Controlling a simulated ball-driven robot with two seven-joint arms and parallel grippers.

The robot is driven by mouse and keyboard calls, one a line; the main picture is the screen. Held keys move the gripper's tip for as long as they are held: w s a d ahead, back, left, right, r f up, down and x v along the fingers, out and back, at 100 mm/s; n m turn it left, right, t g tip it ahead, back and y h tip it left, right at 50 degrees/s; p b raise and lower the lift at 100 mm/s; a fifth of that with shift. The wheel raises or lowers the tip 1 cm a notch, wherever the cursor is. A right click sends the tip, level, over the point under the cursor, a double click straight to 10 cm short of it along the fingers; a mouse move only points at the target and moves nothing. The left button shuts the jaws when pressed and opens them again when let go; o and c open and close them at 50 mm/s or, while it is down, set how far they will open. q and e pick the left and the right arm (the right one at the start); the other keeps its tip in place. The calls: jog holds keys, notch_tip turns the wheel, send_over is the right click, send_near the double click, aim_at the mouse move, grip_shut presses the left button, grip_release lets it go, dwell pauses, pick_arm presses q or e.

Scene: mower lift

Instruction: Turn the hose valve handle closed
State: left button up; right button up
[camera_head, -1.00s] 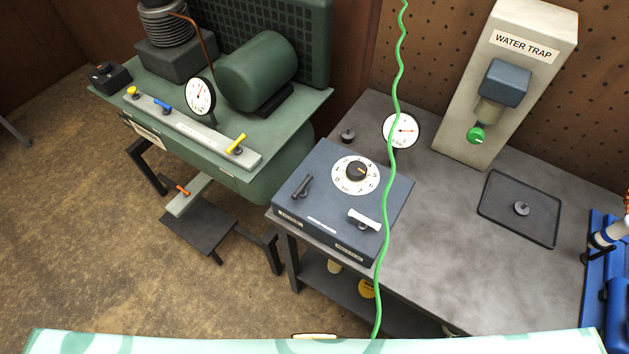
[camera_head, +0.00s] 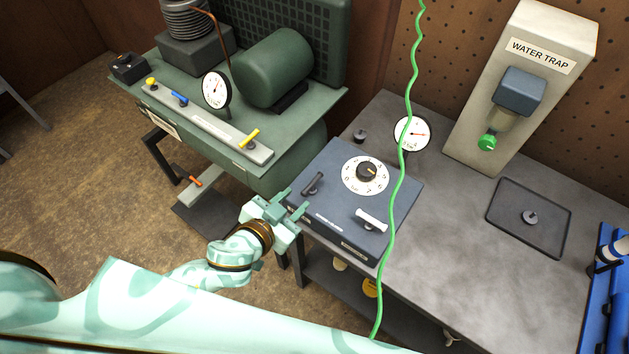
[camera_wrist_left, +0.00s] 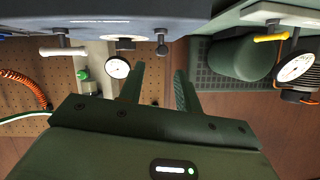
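Which handle the task calls the hose valve is not clear; the labels are too small to read. The blue-grey box (camera_head: 332,216) has a black lever (camera_head: 313,183) at its left and a white lever (camera_head: 371,219) at its front right. My left gripper (camera_head: 293,203) is open and empty at the box's left front edge, near the black lever and apart from it. In the left wrist view, the black lever (camera_wrist_left: 162,44) shows just beyond my open fingers (camera_wrist_left: 160,72), and the white lever (camera_wrist_left: 62,51) lies to the left. My right gripper is out of view.
A green hose (camera_head: 404,160) hangs across the box's right side. The compressor stand carries a blue handle (camera_head: 180,99) and a yellow handle (camera_head: 250,138). A water trap (camera_head: 522,85), a gauge (camera_head: 412,133) and a black tray (camera_head: 500,228) are on the grey bench (camera_head: 450,275).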

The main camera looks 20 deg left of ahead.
aim_at(309, 187)
pick_arm(q)
jog(key=b+x, duration=0.1)
jog(key=x, duration=0.8)
jog(key=shift+w+f, duration=0.2)
jog(key=shift+w, duration=0.1)
jog(key=shift+c, duration=0.3)
grip_shut()
